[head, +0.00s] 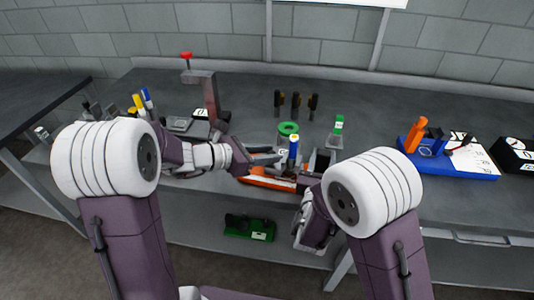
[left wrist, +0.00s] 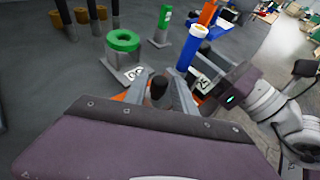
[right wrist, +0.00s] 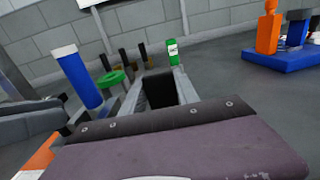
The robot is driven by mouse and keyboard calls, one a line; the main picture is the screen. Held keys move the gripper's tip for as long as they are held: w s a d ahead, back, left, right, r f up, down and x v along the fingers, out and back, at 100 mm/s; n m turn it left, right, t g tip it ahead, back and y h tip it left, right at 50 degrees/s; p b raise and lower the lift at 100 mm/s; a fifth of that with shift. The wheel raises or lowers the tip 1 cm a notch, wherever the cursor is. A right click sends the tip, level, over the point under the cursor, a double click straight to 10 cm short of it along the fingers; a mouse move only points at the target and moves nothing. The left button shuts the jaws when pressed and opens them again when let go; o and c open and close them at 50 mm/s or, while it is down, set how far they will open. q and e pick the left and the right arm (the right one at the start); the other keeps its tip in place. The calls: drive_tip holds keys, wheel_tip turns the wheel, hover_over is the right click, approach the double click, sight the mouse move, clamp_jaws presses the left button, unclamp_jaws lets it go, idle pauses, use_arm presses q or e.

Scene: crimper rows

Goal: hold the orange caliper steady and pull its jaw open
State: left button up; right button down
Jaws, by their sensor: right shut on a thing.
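The orange caliper (head: 262,180) lies on the grey bench, largely hidden by my grippers. Orange parts of it also show in the left wrist view (left wrist: 119,97) and at the lower left of the right wrist view (right wrist: 38,160). My left gripper (head: 274,155) is over the caliper with its fingers apart. In the left wrist view a dark round knob (left wrist: 158,88) stands between the fingers, and contact cannot be made out. My right gripper (head: 321,160) is at the caliper's right end. It is shut on a dark block (right wrist: 160,90), which seems to be the caliper's jaw.
A blue cylinder with a white end (head: 293,150) stands close between my grippers. A green ring (head: 288,128) and a green-topped post (head: 337,130) are just behind. Several dark posts stand further back. A blue tray (head: 460,170) is at right. Bench between post and tray is clear.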

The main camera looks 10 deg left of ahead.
use_arm(q)
clamp_jaws()
idle(1.4)
